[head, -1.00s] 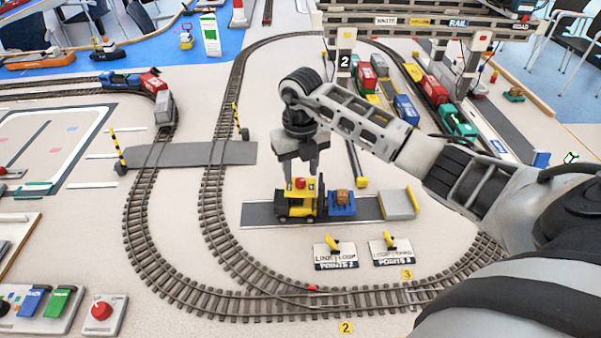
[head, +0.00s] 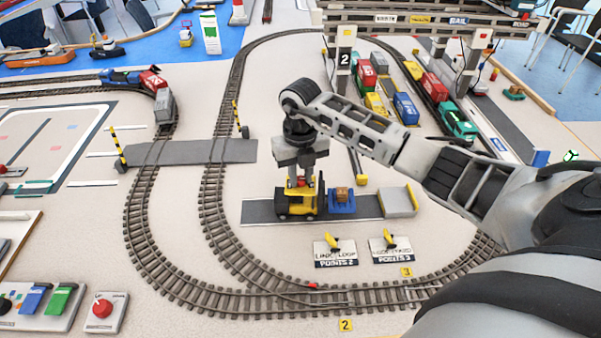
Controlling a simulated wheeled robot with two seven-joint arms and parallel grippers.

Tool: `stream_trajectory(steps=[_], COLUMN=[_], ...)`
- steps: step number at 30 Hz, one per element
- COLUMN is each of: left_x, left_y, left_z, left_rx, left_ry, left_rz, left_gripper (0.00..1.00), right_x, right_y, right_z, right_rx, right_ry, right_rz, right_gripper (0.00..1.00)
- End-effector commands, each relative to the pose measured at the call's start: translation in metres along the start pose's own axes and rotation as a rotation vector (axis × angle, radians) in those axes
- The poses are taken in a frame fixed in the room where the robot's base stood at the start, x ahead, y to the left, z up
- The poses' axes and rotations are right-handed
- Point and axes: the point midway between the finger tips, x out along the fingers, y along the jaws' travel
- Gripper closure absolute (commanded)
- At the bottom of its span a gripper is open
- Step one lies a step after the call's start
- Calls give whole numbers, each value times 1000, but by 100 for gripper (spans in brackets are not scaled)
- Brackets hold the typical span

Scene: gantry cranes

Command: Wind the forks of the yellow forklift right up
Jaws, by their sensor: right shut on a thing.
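The yellow forklift (head: 296,207) stands on a dark grey strip of road in the middle of the layout, its mast towards the right. A blue pallet (head: 342,208) with a brown crate (head: 343,193) sits directly right of the mast. The forks themselves are too small to make out. My right gripper (head: 301,181) points down onto the forklift's roof and is shut on the red knob (head: 300,183) there. The fingers hide part of the knob. My left gripper is not in view.
Two yellow points levers (head: 333,245) stand in front of the road strip, with curved track around them. A grey ramp block (head: 398,203) with a yellow edge is at the strip's right end. The gantry crane (head: 345,75) stands behind my right arm.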

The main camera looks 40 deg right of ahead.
Motion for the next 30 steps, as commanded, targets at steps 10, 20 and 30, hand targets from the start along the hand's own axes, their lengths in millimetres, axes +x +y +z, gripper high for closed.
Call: stream_trajectory(steps=[10, 20, 30], left_x=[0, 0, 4], left_y=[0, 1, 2], left_z=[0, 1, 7], left_rx=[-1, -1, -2], left_ry=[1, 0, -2], left_rz=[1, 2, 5], left_gripper=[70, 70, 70], right_x=[-1, -3, -64], right_y=[0, 0, 0], right_z=[1, 1, 2], right_rx=[13, 12, 12], right_ry=[-2, -2, -9], right_rz=[1, 1, 1], right_gripper=[56, 56, 56])
